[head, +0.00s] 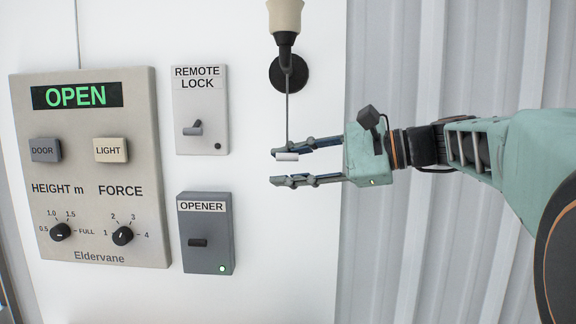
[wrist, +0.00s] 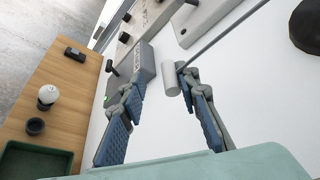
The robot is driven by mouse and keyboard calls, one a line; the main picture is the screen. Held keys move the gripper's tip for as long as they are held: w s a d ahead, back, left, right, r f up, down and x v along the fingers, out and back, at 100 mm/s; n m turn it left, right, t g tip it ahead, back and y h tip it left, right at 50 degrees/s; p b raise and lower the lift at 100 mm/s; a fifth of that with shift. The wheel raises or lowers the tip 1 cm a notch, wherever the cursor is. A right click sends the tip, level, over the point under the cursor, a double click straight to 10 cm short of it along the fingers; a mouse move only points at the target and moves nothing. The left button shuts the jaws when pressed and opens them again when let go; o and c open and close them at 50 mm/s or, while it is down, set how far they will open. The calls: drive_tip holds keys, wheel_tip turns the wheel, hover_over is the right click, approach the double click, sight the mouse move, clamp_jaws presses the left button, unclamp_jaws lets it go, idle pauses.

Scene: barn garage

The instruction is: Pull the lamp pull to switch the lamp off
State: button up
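The lamp (head: 285,15) is a cream shade on a black wall mount at the top of the head view, cut off by the frame. I cannot tell whether it is lit. Its pull (head: 287,156) is a small pale cylinder on a thin cord (head: 287,110). My gripper (head: 276,167) is open around the pull's height, with one finger above the other. The pull overlaps the upper fingertip in the head view. In the wrist view the pull (wrist: 171,78) lies just inside the right finger of my gripper (wrist: 147,84); I cannot tell whether they touch.
A control panel (head: 90,185) reading OPEN, a remote lock switch (head: 200,95) and an opener box (head: 207,232) with a green light are on the wall at left. The wrist view shows a wooden bench (wrist: 60,105) with a bulb (wrist: 48,94) and a green tray (wrist: 35,160).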

drive_tip(key=v, duration=1.2)
